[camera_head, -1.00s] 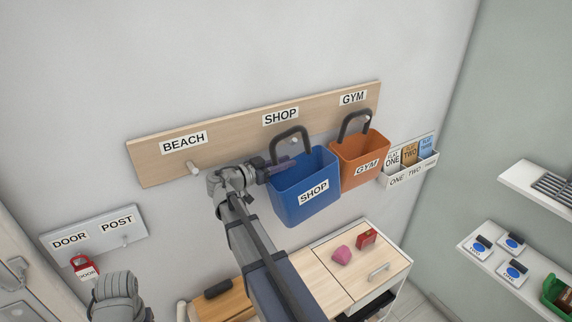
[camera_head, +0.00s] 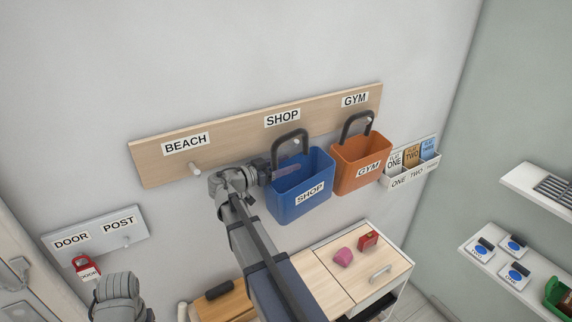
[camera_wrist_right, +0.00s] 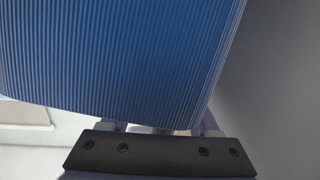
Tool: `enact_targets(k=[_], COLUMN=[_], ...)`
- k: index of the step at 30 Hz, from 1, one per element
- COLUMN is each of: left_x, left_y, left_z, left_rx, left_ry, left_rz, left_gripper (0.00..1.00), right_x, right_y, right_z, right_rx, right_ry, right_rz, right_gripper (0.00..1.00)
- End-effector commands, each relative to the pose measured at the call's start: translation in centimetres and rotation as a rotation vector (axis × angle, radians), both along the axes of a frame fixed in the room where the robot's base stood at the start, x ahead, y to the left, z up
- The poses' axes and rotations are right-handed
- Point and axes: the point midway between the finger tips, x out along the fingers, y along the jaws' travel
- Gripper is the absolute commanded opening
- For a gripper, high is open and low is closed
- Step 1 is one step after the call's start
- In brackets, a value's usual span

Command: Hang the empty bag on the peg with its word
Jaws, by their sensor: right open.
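The blue bag (camera_head: 300,203), labelled SHOP, is on the board under the SHOP sign (camera_head: 282,117). Its dark handle (camera_head: 275,151) loops around the SHOP peg (camera_head: 297,141); whether it rests on the peg is unclear. The orange bag (camera_head: 347,177), labelled GYM, hangs under the GYM sign (camera_head: 355,99). The BEACH peg (camera_head: 195,168) is bare. My right gripper (camera_head: 287,171) is open at the blue bag's upper left, its fingers over the bag's mouth. The bag's ribbed blue side (camera_wrist_right: 120,60) fills much of the right wrist view.
A card rack (camera_head: 408,174) stands right of the orange bag. A cabinet (camera_head: 325,285) below carries a pink item (camera_head: 343,257) and a red box (camera_head: 368,240). Shelves are far right.

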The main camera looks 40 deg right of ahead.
Motion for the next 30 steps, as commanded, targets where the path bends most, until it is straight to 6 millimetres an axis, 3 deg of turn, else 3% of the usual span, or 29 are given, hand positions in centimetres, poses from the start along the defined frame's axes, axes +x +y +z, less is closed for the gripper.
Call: enact_targets(k=[6,18,30], left_x=[0.0,0.0,0.0], left_y=[0.0,0.0,0.0], left_z=[0.1,0.6,0.7], left_rx=[0.0,0.0,0.0], left_ry=[0.0,0.0,0.0], left_rz=[0.0,-0.001,-0.001], left_gripper=[0.61,0.61,0.61], right_x=[0.0,0.1,0.1], right_y=[0.7,6.6,7.8], right_z=[0.1,0.6,0.7], right_rx=[0.001,0.001,0.0], right_ry=[0.0,0.0,0.0], right_rz=[0.002,0.003,0.0], right_gripper=[0.62,0.62,0.62])
